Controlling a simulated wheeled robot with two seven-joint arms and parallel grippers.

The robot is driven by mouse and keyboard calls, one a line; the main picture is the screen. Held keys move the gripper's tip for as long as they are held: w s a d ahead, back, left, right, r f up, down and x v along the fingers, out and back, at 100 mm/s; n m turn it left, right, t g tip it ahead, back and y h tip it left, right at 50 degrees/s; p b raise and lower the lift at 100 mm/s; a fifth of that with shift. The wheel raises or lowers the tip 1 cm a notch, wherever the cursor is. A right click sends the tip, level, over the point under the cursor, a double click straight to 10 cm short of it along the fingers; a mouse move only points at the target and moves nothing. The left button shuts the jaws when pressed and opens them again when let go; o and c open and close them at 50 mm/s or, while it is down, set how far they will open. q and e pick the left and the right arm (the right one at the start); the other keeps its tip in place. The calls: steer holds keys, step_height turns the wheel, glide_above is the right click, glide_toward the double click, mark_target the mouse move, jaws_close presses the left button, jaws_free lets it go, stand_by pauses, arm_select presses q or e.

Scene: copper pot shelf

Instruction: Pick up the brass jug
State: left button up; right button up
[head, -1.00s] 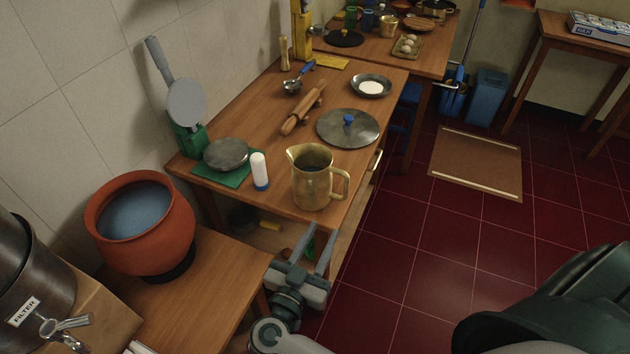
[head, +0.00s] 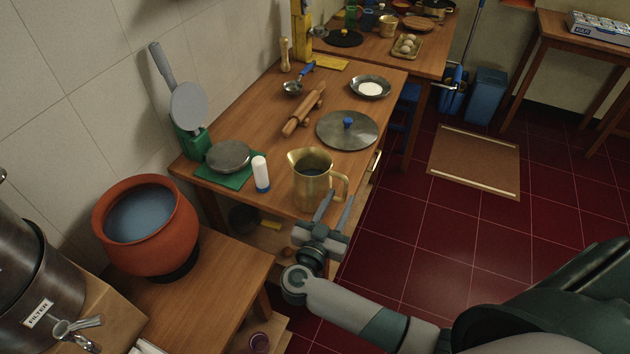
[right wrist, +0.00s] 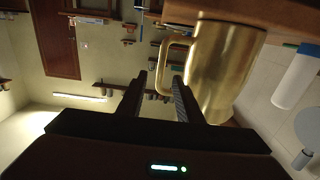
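The brass jug (head: 312,187) stands upright near the front edge of the wooden table, its handle (head: 343,186) facing right. My right gripper (head: 335,205) is just in front of the jug, low by the handle, with its two fingers apart and nothing held. I cannot tell whether a finger touches the handle. My left gripper is not in view.
A white-and-blue bottle (head: 261,174) and a grey pan (head: 228,155) stand left of the jug. A round lid (head: 347,130) and a rolling pin (head: 304,112) lie behind it. A red pot (head: 147,228) is at left.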

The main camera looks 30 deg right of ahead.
mark_target(345, 190)
steer(key=shift+w+d, duration=0.15)
steer(key=p+x, duration=0.2)
steer(key=x, duration=0.2)
steer(key=shift+w+f, duration=0.1)
steer(key=shift+w+d+f, duration=0.15)
steer(key=shift+w+d, duration=0.15)
steer(key=shift+d, duration=0.1)
stand_by(0.4)
jaws_close()
stand_by(1.1)
